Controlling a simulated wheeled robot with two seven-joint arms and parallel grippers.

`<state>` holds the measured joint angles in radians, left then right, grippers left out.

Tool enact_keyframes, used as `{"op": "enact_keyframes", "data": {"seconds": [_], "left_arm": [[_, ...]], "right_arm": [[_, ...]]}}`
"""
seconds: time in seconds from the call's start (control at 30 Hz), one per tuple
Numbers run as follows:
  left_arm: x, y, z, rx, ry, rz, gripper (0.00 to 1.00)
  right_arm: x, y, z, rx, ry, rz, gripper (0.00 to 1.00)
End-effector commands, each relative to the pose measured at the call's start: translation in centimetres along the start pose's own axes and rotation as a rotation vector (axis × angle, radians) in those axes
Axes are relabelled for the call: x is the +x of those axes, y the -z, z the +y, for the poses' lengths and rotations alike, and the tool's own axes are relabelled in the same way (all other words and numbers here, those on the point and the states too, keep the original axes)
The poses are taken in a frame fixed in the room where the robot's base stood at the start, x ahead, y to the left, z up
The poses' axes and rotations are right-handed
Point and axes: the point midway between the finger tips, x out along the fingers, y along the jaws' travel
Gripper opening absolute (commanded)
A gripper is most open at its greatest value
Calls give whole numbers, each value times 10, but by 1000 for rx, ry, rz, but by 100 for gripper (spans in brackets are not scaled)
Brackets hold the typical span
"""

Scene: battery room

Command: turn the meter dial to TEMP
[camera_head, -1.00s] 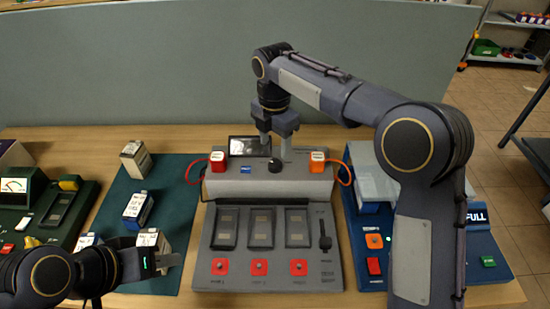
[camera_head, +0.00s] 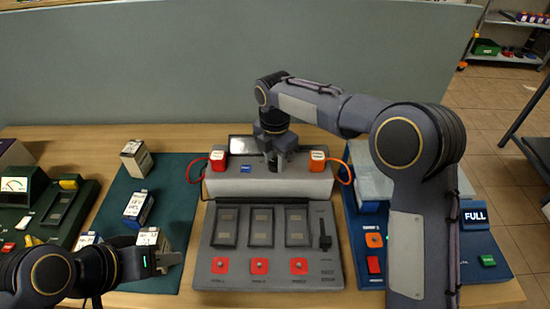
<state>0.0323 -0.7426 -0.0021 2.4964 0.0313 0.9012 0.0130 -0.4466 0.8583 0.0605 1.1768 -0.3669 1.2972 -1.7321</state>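The meter dial, a round black knob (camera_head: 274,168), sits on the front of the raised grey housing (camera_head: 225,185), between a red and an orange block. Whether the fingers press on the knob is too small to tell, and the dial's marks and pointer are not readable. My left gripper (camera_head: 168,262) is low at the left, by a white-topped box; its finger gap is unclear.
A red plug block (camera_head: 218,160) and an orange one (camera_head: 317,161) with cables flank the dial. Grey bays and red buttons lie in front. Small boxes stand on a green mat (camera_head: 112,205); a green meter unit (camera_head: 70,215) is left, a blue FULL unit (camera_head: 490,250) right.

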Motion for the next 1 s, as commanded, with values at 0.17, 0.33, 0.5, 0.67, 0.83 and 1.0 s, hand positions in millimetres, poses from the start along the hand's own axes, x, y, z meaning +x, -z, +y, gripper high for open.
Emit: {"op": "enact_keyframes", "data": {"seconds": [0.17,0.33,0.5,0.67,0.83,1.0], "left_arm": [[0,0,0,0,0,0,36],[-1,1,1,0,0,0,36],[-4,2,2,0,0,0,36],[-8,4,4,0,0,0,36],[-13,6,6,0,0,0,36],[-16,8,7,0,0,0,36]], "right_arm": [[0,0,0,1,1,0,11],[-1,0,0,21,1,0,11],[-2,0,0,89,1,0,11],[-2,0,0,200,1,-1,11],[-2,0,0,355,1,-1,11],[-2,0,0,517,0,-2,11]]}}
